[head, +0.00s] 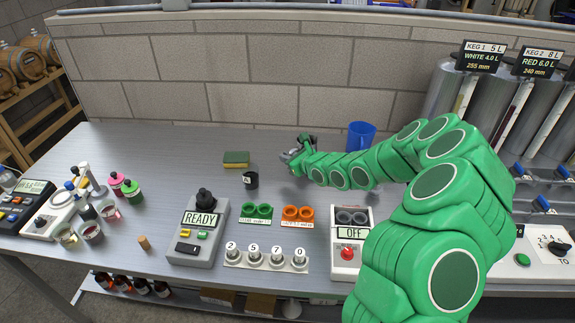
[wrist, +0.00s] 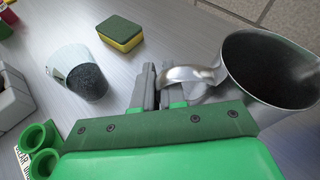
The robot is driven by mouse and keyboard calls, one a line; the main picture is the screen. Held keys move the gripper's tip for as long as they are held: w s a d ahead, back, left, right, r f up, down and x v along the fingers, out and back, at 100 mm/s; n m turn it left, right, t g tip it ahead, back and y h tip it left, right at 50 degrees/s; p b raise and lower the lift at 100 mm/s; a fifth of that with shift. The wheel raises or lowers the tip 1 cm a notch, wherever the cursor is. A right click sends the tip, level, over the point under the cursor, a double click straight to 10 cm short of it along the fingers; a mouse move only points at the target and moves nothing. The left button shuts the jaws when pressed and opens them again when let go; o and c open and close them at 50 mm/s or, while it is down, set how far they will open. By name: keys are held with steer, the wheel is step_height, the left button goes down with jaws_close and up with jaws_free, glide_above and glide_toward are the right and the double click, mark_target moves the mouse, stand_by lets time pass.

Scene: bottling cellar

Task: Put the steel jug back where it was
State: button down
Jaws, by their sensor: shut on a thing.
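The steel jug (wrist: 268,70) is at the right of the wrist view, its dark open mouth facing the camera. My gripper (wrist: 165,85) is shut on the jug's curved metal handle (wrist: 190,74). In the head view my gripper (head: 299,150) is over the back middle of the bench; the jug is hard to make out there, small and partly hidden by my arm. I cannot tell whether its base touches the bench.
A yellow-green sponge (head: 236,159) and a small dark cup (head: 250,180) stand left of my gripper. A blue jug (head: 361,137) stands behind my arm. Kegs (head: 455,92) stand at the right. The bench's back left is clear.

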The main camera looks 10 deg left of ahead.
steer(key=shift+f, duration=1.5)
steer(key=c, duration=1.2)
jaws_free()
steer(key=shift+s+d+r, duration=0.25)
steer(key=shift+s+d, duration=0.1)
steer(key=shift+d, duration=0.2)
steer(key=v, duration=1)
steer(key=shift+s+r, duration=0.2)
steer(key=shift+s, duration=0.05)
steer(key=shift+d, duration=0.1)
